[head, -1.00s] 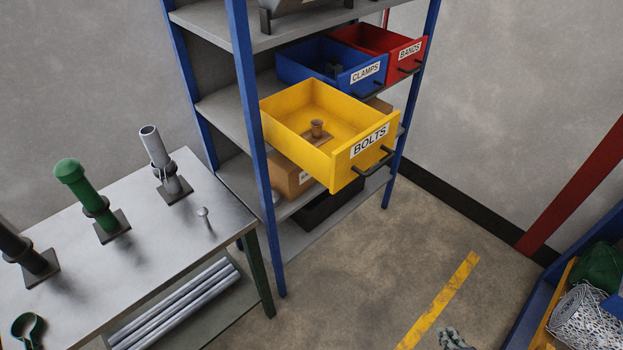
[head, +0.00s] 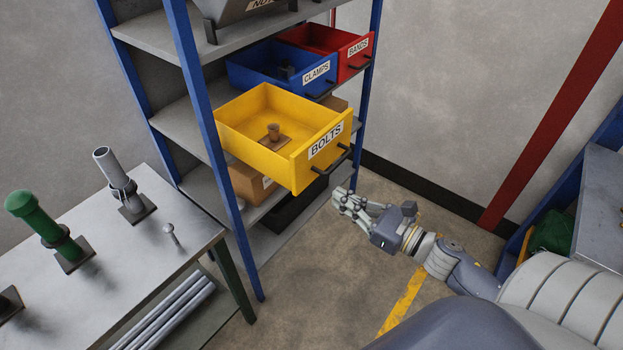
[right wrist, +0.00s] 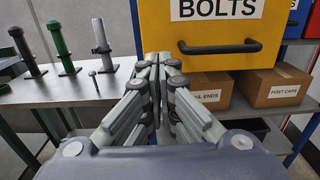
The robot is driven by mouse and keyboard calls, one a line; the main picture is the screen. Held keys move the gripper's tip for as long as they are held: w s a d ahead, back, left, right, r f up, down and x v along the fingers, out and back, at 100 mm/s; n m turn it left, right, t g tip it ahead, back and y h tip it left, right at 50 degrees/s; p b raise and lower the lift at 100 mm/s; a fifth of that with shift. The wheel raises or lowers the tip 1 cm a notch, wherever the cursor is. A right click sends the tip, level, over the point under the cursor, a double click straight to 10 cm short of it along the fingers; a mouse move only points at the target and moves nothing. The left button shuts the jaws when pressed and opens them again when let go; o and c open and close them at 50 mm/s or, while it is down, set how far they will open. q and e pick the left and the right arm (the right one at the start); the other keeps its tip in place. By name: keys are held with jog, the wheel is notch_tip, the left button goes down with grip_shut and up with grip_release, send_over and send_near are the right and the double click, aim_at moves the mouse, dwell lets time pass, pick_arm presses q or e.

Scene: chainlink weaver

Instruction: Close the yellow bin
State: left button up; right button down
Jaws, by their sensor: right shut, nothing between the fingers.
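The yellow bin (head: 297,167), labelled BOLTS, is pulled out from the blue-framed shelf, open at the top, with a small brown bolt piece (head: 273,135) inside. Its black handle (head: 333,160) is on the front face. My right gripper (head: 341,198) is shut and empty, in front of and below the bin's handle in the head view, apart from the bin by what I can see. In the right wrist view the shut fingers (right wrist: 158,58) point toward the lower left part of the yellow front (right wrist: 190,57), with the handle (right wrist: 220,47) to their right. My left gripper is not in view.
A blue CLAMPS bin (head: 270,78) and a red BANDS bin (head: 355,65) sit behind the yellow one. Cardboard boxes (right wrist: 272,85) stand below. A metal table (head: 190,225) with upright tubes is at left. The floor in front of the shelf is clear.

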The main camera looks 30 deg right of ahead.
aim_at(303, 178)
jog(key=p+x, duration=0.2)
jog(key=x, duration=0.5)
jog(key=shift+w+a+r+p, duration=0.1)
jog(key=shift+w+p, duration=0.25)
jog(key=shift+w, duration=0.05)
jog(key=shift+w+a, duration=0.2)
jog(key=shift+w, duration=0.2)
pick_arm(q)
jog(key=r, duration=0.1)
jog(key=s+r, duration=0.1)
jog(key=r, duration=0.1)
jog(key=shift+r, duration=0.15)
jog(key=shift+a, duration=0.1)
